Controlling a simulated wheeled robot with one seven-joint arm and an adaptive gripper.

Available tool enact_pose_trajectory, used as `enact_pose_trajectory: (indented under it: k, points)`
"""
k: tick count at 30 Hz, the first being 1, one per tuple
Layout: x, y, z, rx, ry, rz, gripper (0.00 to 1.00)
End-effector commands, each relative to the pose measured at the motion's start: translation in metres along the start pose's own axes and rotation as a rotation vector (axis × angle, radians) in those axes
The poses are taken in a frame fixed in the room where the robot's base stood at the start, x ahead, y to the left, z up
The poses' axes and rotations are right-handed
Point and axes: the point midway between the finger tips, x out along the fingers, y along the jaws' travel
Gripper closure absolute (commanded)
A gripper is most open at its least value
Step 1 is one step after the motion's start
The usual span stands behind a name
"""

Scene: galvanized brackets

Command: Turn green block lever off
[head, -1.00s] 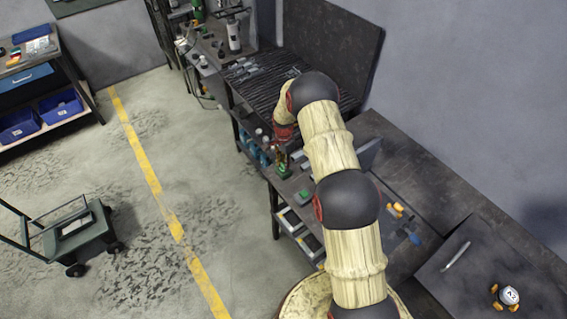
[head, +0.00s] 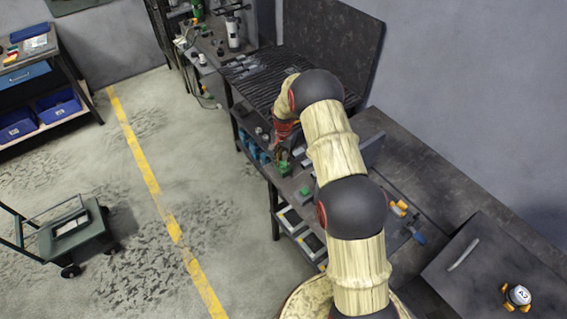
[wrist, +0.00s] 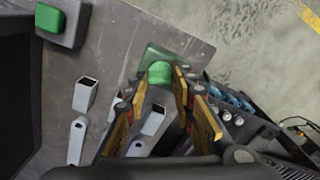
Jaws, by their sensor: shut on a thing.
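The green block lever (head: 284,168) stands near the front edge of the dark bench in the head view. In the wrist view it shows as a rounded green top (wrist: 160,73) over a wider green base. My gripper (head: 284,153) comes down on it from above. In the wrist view its orange-padded fingers (wrist: 161,88) stand on both sides of the green top and are shut on it. The lever's exact angle is hard to tell, as the fingers hide its lower part.
A second green block (head: 303,192) on a grey base sits nearby on the bench; it also shows in the wrist view (wrist: 62,22). Grey square-tube brackets (wrist: 85,94) lie close to my fingers. Blue items (wrist: 235,103) sit beyond the bench edge.

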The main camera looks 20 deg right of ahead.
Motion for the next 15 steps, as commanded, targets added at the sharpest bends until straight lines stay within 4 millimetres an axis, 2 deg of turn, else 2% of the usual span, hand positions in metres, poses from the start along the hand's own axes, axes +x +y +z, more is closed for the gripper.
enact_pose_trajectory:
  k: [15]
  points:
    - [0.0008, -0.0007, -0.0007, -0.489, 0.002, -0.001, 1.0]
